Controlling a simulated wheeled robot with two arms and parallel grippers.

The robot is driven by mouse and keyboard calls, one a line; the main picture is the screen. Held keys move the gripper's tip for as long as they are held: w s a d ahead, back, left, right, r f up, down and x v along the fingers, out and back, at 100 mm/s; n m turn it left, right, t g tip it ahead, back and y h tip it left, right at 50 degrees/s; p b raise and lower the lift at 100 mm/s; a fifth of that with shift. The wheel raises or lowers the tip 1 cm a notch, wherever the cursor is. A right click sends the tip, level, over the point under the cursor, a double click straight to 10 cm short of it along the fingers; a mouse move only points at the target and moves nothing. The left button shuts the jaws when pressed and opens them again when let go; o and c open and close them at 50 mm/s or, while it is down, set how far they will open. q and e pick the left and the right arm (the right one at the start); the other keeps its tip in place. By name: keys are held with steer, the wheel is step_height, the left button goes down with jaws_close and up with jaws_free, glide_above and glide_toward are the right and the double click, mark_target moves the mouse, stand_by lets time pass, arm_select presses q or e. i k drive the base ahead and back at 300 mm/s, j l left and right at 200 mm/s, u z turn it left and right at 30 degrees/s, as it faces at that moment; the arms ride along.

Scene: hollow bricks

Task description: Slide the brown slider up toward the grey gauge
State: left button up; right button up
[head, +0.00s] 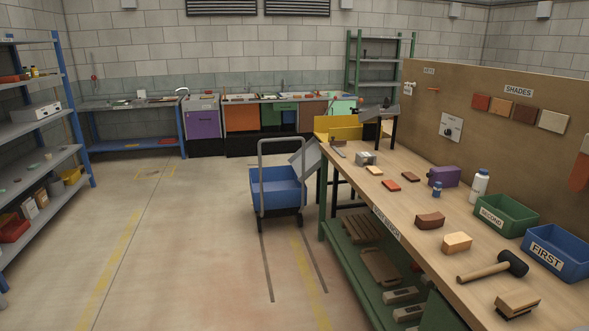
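No part is clearly marked as the brown slider. Small brown pieces are a flat dark brown one (410,177) and a larger curved brown block (430,220), both lying on the wooden bench top (400,203). No grey gauge is certain either. A small grey box (366,158) stands near the far end of the bench, and a pale grey plate with a dark knob (451,127) is on the upright brown board (425,97). Neither of my grippers is in view.
A green bin (504,216), a blue bin (556,254), a mallet (494,267), a purple box (444,177) and a white bottle (480,187) crowd the bench's right side. A blue cart (278,193) stands left of the bench. The floor (180,245) at left is clear.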

mark_target(341, 142)
steer(key=i+u, duration=0.2)
steer(key=i, duration=1.5)
steer(key=i+j+z, duration=0.1)
steer(key=i+z, duration=0.15)
steer(key=i, duration=0.35)
steer(key=i+j+z, duration=0.2)
steer(key=i, duration=0.4)
steer(key=i+j+z, duration=0.25)
steer(key=i, duration=0.35)
steer(key=i+j+z, duration=0.25)
steer(key=i+j, duration=0.3)
